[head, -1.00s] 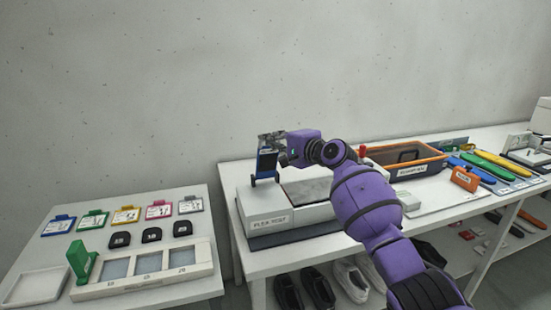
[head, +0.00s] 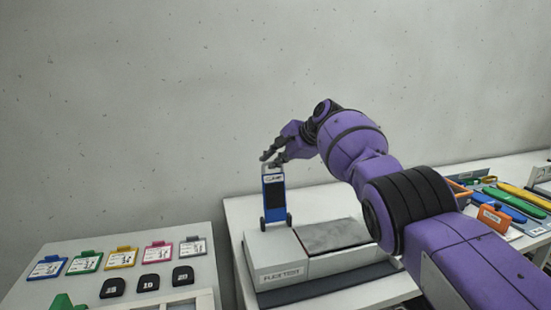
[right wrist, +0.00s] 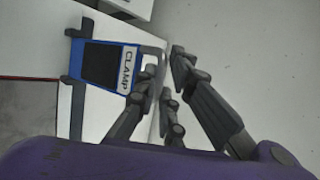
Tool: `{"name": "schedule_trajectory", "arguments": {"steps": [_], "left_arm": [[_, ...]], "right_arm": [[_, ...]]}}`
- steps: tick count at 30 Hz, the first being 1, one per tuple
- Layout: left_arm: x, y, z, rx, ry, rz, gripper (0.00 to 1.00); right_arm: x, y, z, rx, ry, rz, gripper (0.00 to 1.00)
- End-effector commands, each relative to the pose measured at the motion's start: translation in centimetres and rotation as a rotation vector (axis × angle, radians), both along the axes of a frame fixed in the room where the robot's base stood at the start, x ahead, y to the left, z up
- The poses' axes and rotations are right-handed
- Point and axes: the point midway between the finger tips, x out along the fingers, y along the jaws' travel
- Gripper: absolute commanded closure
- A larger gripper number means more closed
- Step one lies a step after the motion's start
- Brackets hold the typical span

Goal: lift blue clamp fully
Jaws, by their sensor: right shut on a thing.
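The blue clamp (head: 274,198) stands upright, with a dark face, a pale label at its top and two dark feet below. My right gripper (head: 271,157) reaches from the right and is shut on the clamp's top end. In the right wrist view the blue clamp (right wrist: 108,65), marked CLAMP, lies against the dark fingers of the right gripper (right wrist: 163,85). In the head view its feet appear close to the back of the grey flex tester (head: 265,250); I cannot tell whether they touch it. My left gripper is not in view.
The tester stands on a white bench (head: 318,200). A left table (head: 205,262) carries several coloured clipboards and black numbered blocks. Coloured tools and an orange piece (head: 494,218) are at the right, partly behind my arm. A plain wall is behind.

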Motion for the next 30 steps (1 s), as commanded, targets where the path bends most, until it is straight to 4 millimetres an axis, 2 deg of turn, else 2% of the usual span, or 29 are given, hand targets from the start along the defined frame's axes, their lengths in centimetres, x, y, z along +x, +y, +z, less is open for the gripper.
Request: {"name": "schedule_trajectory", "arguments": {"steps": [1,5,15,16,20,30], "left_arm": [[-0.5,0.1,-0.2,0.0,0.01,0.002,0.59],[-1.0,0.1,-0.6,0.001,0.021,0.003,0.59],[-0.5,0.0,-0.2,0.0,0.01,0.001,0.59],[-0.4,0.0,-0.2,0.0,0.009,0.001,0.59],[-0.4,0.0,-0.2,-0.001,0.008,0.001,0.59],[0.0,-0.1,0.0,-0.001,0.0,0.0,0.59]], "right_arm": [[0.6,0.0,1.6,0.007,-0.033,-0.01,1.0],[0.5,0.0,1.5,0.004,-0.026,-0.01,1.0],[0.5,0.1,1.6,0.005,-0.026,-0.01,1.0],[0.5,0.1,1.6,0.005,-0.025,-0.009,0.88],[0.4,0.1,1.5,0.005,-0.025,-0.009,0.73],[0.4,0.1,1.1,0.004,-0.017,-0.009,0.73]]}}
